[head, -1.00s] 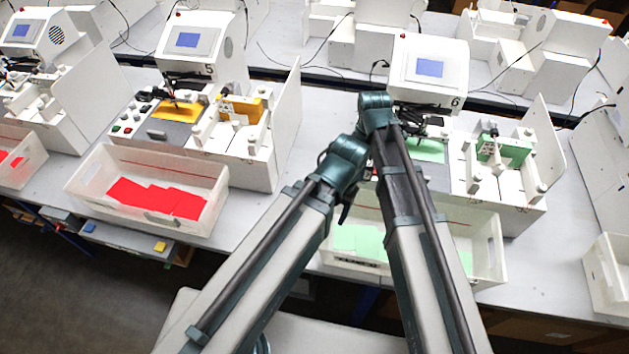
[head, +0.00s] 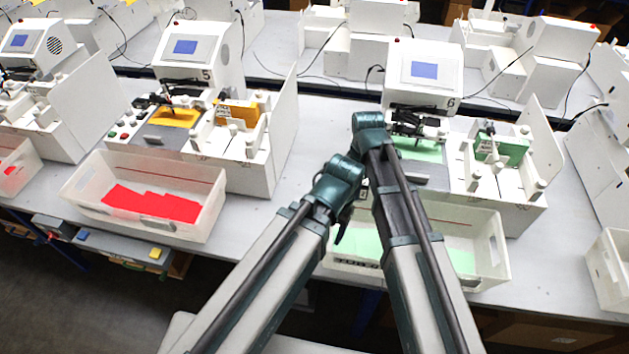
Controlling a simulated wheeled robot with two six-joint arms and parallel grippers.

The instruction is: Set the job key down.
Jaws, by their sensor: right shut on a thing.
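My right arm reaches up the middle of the head view, its teal end joint (head: 369,132) in front of station 6 (head: 424,68). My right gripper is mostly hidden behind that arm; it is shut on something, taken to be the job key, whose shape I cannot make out. My left arm ends at a teal joint (head: 342,180) just left of the right arm; its gripper is not clearly visible. Station 6 has a pale green sheet (head: 420,150) under its dark carriage and a green block (head: 500,149) at its right side.
A white bin (head: 488,270) with green sheets stands in front of station 6, partly behind my right arm. Station 5 (head: 197,50) and a bin (head: 80,192) with red sheets stand to the left. Bare grey tabletop (head: 290,215) lies between the stations.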

